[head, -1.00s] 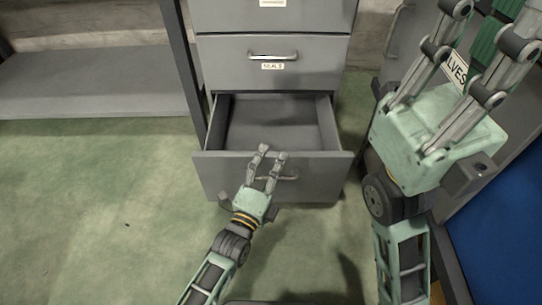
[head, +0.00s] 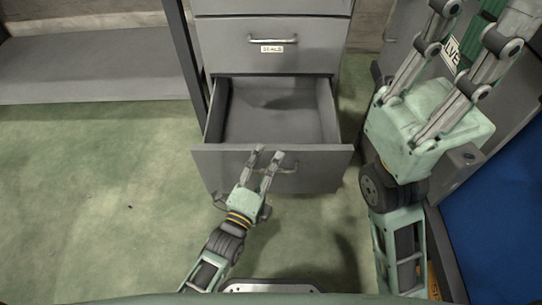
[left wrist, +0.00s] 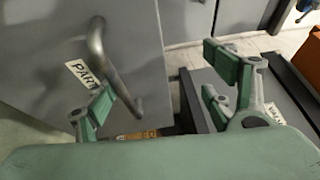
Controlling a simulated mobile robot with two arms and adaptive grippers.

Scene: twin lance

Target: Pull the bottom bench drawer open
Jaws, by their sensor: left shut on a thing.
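The bottom bench drawer (head: 325,166) is grey and stands well out from its cabinet in the head view. Its inside looks empty. My left gripper (head: 268,158) is at the middle of the drawer front, shut on the drawer's bar handle (head: 288,171) and partly covering it. The left wrist view shows the bar handle (left wrist: 112,62) close to one finger, beside a label (left wrist: 82,72) reading "PART", partly hidden. My right gripper (head: 482,22) is raised at the upper right, its fingers apart and empty, with tips near the frame edge.
A closed drawer (head: 310,55) labelled "SEALS" is directly above. A low grey shelf (head: 90,70) stands at the left. A grey cabinet and a blue panel (head: 500,220) are at the right, behind my right arm. The green floor (head: 90,220) at the left is clear.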

